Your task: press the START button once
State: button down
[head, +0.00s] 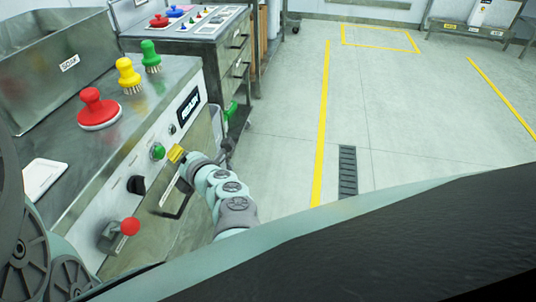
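A round green button (158,152), the likely START button, sits on the metal front panel (150,165) of the machine at left. No label on it is readable. My arm reaches in from the lower right, and my gripper (176,154) ends in a small yellow part just right of the green button. A narrow gap seems to lie between them, but the viewing angle does not show depth or contact. The fingers are too small and foreshortened to show whether they are open.
The panel also carries a black knob (136,184), a red mushroom button (130,227) and a dark display (188,108). Red (98,108), yellow (128,76) and green (151,57) brushes stand on top beside a sink (55,60). Open floor (400,130) lies right.

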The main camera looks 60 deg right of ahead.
jog(key=shift+w, duration=0.1)
dwell(0.7)
jog(key=shift+w+a, duration=0.15)
jog(key=shift+w, duration=0.15)
jog(key=shift+w+a+b, duration=0.25)
jog(key=shift+w+b, duration=0.1)
jog(key=shift+w, duration=0.15)
dwell(1.0)
jog(key=shift+s+d, duration=0.4)
jog(key=shift+s, duration=0.5)
jog(key=s, duration=0.1)
jog(key=s+d, duration=0.1)
jog(key=s, duration=0.1)
jog(key=s+d+b, duration=0.1)
jog(key=shift+s, duration=0.35)
dwell(0.8)
